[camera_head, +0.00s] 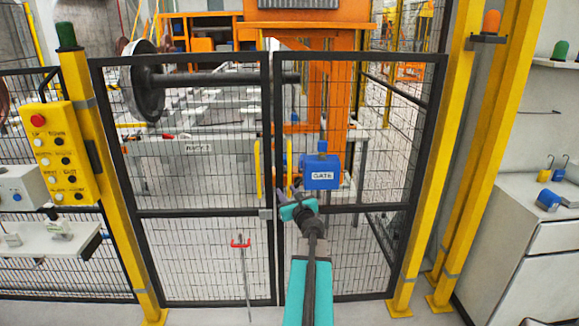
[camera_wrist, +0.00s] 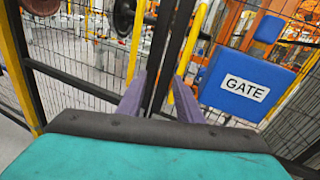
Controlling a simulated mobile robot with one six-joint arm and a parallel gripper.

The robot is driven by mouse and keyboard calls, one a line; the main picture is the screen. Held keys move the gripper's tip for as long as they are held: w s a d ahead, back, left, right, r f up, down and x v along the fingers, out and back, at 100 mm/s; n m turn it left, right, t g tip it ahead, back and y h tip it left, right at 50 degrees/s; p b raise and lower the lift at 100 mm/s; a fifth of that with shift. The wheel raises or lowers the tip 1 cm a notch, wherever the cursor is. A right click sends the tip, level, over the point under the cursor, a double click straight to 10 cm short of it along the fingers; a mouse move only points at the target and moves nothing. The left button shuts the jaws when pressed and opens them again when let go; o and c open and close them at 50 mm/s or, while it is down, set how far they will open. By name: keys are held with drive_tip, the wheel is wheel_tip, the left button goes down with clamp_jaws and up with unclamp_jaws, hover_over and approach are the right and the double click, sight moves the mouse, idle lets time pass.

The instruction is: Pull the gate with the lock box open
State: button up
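The gate is a pair of black-framed mesh leaves. The right leaf (camera_head: 362,209) carries the blue lock box (camera_head: 320,172) labelled GATE, which also shows at the right of the wrist view (camera_wrist: 247,84). A yellow upright handle (camera_head: 289,168) stands left of the box on this leaf. My gripper (camera_head: 287,194) is in front of the leaf, below and left of the box. In the wrist view its two purple fingers (camera_wrist: 160,82) are apart, with black frame uprights showing between them. The yellow handle (camera_wrist: 187,101) shows beside the right finger; contact cannot be told.
The left leaf (camera_head: 193,212) has its own yellow handle (camera_head: 258,170). Yellow posts (camera_head: 438,160) flank the gate. A yellow button panel (camera_head: 56,152) is at left, and a white cabinet (camera_head: 535,240) stands at right. A red-handled rod (camera_head: 243,270) stands at the left leaf.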

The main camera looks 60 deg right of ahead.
sight(290, 169)
drive_tip(key=s+d+r+m+h, duration=0.1)
drive_tip(key=s+d+r+m, duration=0.1)
drive_tip(key=s+d+r, duration=0.1)
drive_tip(key=shift+s+r+g, duration=0.1)
drive_tip(key=shift+s+g, duration=0.1)
drive_tip(key=shift+g, duration=0.1)
drive_tip(key=shift+p+x, duration=2)
drive_tip(key=shift+x, duration=4.9)
drive_tip(key=shift+s+d+r, duration=0.1)
drive_tip(key=shift+r, duration=0.1)
clamp_jaws()
